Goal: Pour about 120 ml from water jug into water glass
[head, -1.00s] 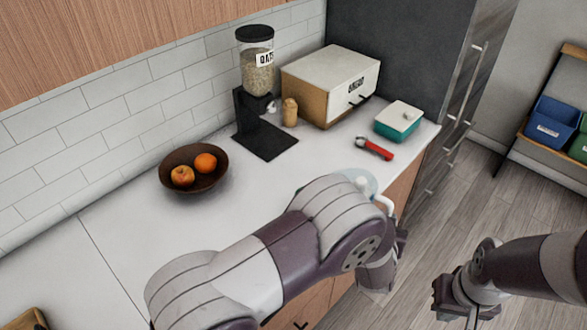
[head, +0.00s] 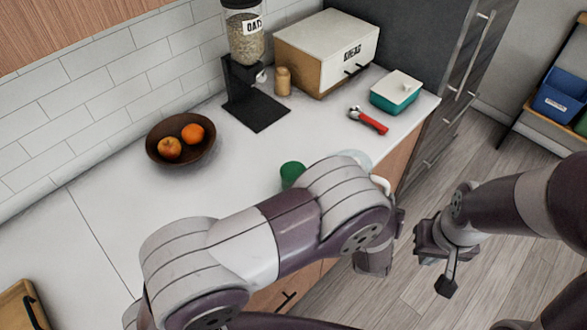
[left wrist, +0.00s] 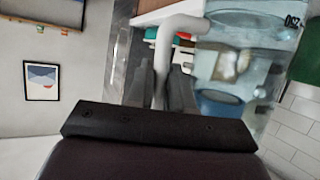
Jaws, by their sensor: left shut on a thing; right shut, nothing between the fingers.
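The water jug (left wrist: 240,65) is clear and bluish with a white handle (left wrist: 160,60). In the head view, its pale rim (head: 352,157) and part of the handle (head: 381,184) show behind my left arm, near the counter's front edge. My left gripper (left wrist: 172,90) is shut on the jug's handle; its fingers are mostly hidden in the head view. The jug's body is mostly hidden there, so I cannot tell its height above the counter. I cannot make out a water glass. My right gripper (head: 446,268) is shut and empty over the floor at right.
A green round object (head: 292,174) stands on the counter (head: 225,195) beside my left arm. A fruit bowl (head: 158,157), oats dispenser (head: 244,45), bread box (head: 305,60), red-handled tool (head: 372,123) and teal container (head: 396,95) are behind.

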